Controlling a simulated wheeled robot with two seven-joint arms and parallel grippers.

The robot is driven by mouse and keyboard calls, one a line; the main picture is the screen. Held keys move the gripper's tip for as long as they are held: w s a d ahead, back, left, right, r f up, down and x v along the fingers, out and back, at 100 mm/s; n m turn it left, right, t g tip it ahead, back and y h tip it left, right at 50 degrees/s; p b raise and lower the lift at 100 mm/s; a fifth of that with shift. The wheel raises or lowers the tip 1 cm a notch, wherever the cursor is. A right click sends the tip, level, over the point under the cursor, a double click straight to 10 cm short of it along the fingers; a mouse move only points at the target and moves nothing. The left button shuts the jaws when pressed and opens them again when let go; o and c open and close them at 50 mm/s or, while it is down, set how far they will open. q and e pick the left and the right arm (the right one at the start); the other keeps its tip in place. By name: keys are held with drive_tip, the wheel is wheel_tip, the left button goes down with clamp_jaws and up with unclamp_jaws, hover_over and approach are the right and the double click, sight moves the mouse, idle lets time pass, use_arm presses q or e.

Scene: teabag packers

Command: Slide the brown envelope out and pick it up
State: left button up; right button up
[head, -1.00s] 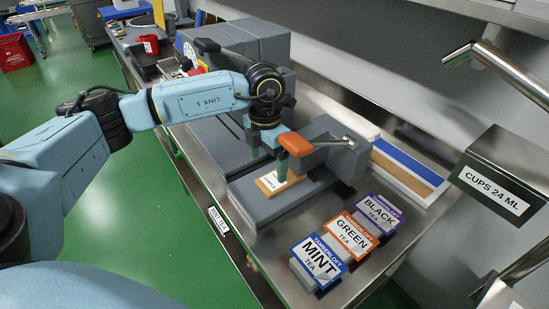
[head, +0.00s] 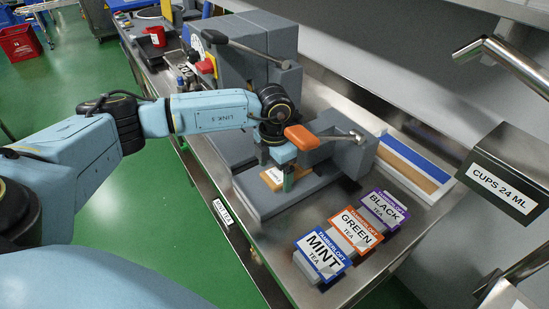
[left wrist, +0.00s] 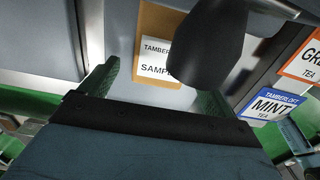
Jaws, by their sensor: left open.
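The brown envelope (head: 273,180) with a white label lies flat on the grey base plate (head: 262,205) of a press-like device, partly under its overhanging head (head: 340,145). It also shows in the left wrist view (left wrist: 155,55), where its label reads "TAMBER… SAMP…" and a dark rounded part covers its right side. My left gripper (head: 287,180) is open, pointing down over the envelope beside the device's orange handle (head: 301,138). In the left wrist view its two green fingers (left wrist: 155,95) stand apart with the envelope beyond them. Whether a finger touches the envelope I cannot tell. My right gripper is not in view.
Mint (head: 322,254), green (head: 355,232) and black (head: 384,209) tea packs stand in a row at the front right. A blue, white and brown tray (head: 415,165) lies behind the device. A box marked CUPS 24 ML (head: 502,190) is at the right.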

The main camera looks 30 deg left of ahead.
use_arm(q)
drive_tip(key=shift+f, duration=0.5)
drive_tip(key=c, duration=1.1)
drive_tip(key=shift+o, duration=0.2)
